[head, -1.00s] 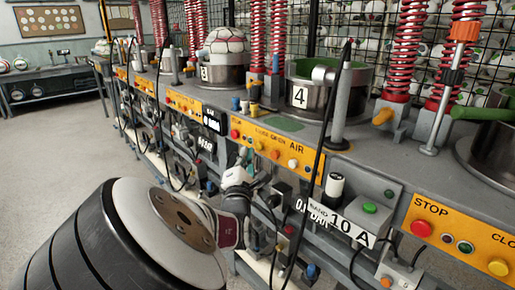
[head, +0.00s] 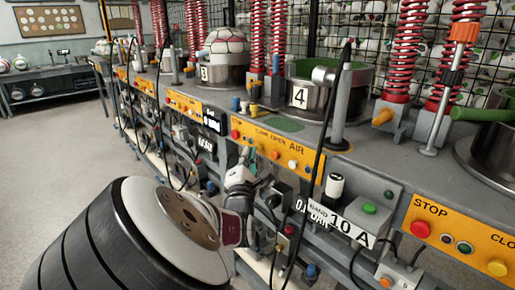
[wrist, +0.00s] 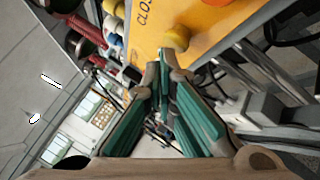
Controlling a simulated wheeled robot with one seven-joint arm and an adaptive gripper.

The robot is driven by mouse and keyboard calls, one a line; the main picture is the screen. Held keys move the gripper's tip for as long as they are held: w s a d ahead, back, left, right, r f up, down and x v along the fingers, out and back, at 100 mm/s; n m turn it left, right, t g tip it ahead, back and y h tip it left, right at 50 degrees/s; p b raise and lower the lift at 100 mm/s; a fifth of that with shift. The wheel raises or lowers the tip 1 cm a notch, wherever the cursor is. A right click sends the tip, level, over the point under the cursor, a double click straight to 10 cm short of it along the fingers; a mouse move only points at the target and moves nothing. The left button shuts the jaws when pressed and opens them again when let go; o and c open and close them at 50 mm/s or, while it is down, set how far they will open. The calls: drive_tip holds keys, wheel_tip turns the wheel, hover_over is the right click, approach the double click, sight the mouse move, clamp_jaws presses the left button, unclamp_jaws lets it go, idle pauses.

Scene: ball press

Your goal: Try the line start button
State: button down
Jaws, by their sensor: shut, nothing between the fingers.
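My gripper (head: 248,157) is in front of the yellow AIR panel (head: 270,138), near its left part. In the wrist view my gripper (wrist: 165,66) has its teal-padded fingers together and empty, with the tips close to a yellow button (wrist: 174,36). I cannot tell whether they touch it. A green button (head: 369,208) sits on a grey box (head: 388,190) with a 10 A label, right of my gripper and apart from it. No button readably marked as line start shows.
A STOP panel (head: 458,238) with a red button (head: 421,229) is at the right. A black cable (head: 322,120) hangs between my gripper and the grey box. A grey bench with pot number 4 (head: 312,95) stands behind. Open floor (head: 60,150) lies left.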

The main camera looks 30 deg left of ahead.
drive_tip(key=shift+w+d, duration=0.2)
drive_tip(key=shift+w, duration=0.25)
idle(0.7)
drive_tip(key=shift+s, duration=0.15)
drive_tip(key=shift+s+a+p, duration=0.3)
drive_tip(key=shift+s+p, duration=0.05)
drive_tip(key=shift+s, duration=0.35)
drive_tip(key=shift+s+a, duration=0.1)
drive_tip(key=shift+s+a+p, duration=0.3)
drive_tip(key=shift+s+p, duration=0.05)
drive_tip(key=shift+s, duration=0.4)
drive_tip(key=shift+s+a+p, duration=0.3)
drive_tip(key=shift+s, duration=0.4)
drive_tip(key=shift+s+a+p, duration=0.3)
drive_tip(key=shift+s+p, duration=0.05)
drive_tip(key=shift+s, duration=0.4)
drive_tip(key=shift+a, duration=0.1)
